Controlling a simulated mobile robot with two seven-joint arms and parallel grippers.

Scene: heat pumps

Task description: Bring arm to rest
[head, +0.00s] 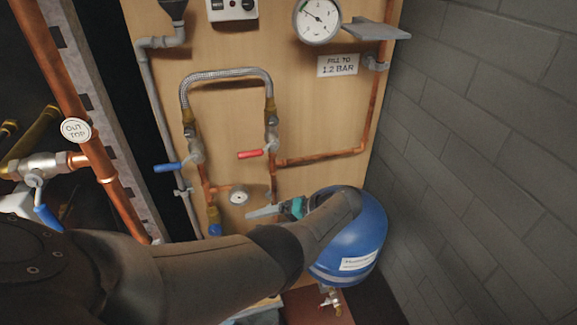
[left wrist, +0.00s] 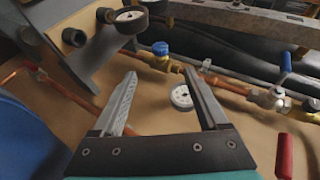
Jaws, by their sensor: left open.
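My left arm comes in from the left in the head view and reaches across to the front of the wooden board. My left gripper (head: 256,213) is at the lower part of the board, left of the blue tank (head: 367,240). In the left wrist view the left gripper (left wrist: 163,88) is open, with two grey fingers apart and nothing between them. A small round white dial (left wrist: 181,97) shows beyond the fingertips; it also shows in the head view (head: 239,196). My right gripper is in neither view.
Above are a braided hose (head: 228,74), a blue lever (head: 168,167), a red lever (head: 251,154) and a pressure gauge (head: 317,20). A copper pipe (head: 68,75) with a round tag stands at left. A grey block wall (head: 480,130) bounds the right side.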

